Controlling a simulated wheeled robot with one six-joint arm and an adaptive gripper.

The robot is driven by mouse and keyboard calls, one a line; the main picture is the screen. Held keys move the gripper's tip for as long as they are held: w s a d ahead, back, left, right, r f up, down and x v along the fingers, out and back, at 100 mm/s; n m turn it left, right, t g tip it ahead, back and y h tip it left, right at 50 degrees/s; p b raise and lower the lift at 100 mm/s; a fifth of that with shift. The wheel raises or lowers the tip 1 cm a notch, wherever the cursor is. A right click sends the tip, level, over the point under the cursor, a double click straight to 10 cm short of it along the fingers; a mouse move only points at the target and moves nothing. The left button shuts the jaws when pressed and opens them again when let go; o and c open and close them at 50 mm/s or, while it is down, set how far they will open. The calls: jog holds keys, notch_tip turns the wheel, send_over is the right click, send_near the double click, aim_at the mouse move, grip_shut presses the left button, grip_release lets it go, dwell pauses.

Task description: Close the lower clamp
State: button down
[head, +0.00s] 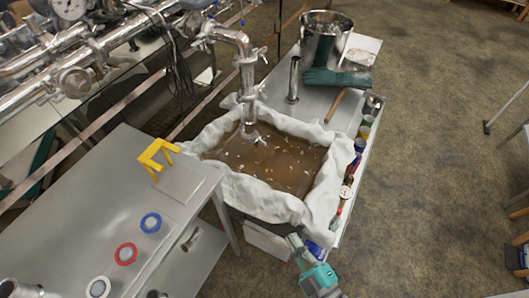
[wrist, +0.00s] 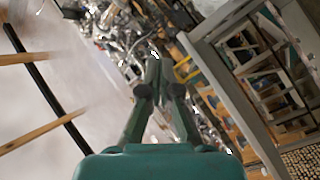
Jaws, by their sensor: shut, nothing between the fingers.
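A steel pipe (head: 247,70) comes down from the upper left and ends over a cloth-lined pan of brown liquid. Clamps with small wing handles sit on it. The lower clamp (head: 249,95) is around the vertical part above the pan. Whether it is open or shut is too small to tell. My gripper (head: 293,239) is at the bottom centre of the head view, in front of the pan's near edge and well below and right of the clamp. In the wrist view my gripper (wrist: 154,60) has its fingers together and empty, pointing toward blurred metalwork.
The cloth-lined pan (head: 225,187) stands between my gripper and the pipe. A steel table (head: 75,195) with a yellow bracket (head: 156,158) and coloured rings is at left. A steel pot (head: 325,35) stands behind. The floor at right (head: 430,170) is largely clear.

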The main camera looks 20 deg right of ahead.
jog(key=w+d+f+n+y, duration=0.1)
jog(key=w+n, duration=0.8)
jog(key=w, duration=2.1)
jog(key=shift+d+f+n, duration=0.3)
jog(key=shift+d, duration=0.8)
jog(key=shift+w+d, duration=0.1)
jog(key=shift+d, duration=0.15)
